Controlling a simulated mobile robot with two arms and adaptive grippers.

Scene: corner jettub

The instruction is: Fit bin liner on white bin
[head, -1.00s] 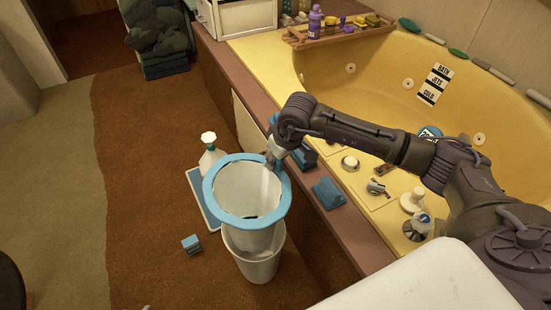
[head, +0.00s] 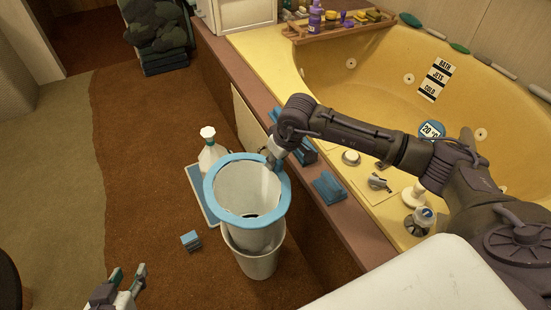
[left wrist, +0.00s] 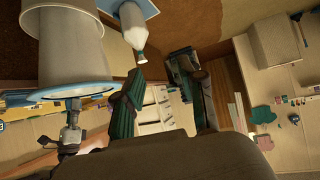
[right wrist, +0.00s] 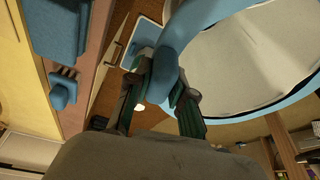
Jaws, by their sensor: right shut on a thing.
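The bin liner (head: 252,190) is a white sleeve with a wide blue rim ring. It is upright above the white bin (head: 257,263), and its lower end appears to reach into the bin's mouth. The blue ring is well above the bin's rim. My right gripper (head: 272,163) is shut on the far right of the blue ring; the right wrist view shows the ring (right wrist: 180,45) between the fingers. My left gripper (head: 130,276) is open and empty, low at the left. In the left wrist view, the liner (left wrist: 75,60) and bin (left wrist: 55,12) appear upside down at upper left.
A white bottle (head: 209,150) stands on a blue-edged tray (head: 199,182) behind the liner. A small blue block (head: 190,240) lies on the brown carpet left of the bin. The yellow tub (head: 370,80) and its ledge are to the right. The carpet at left is clear.

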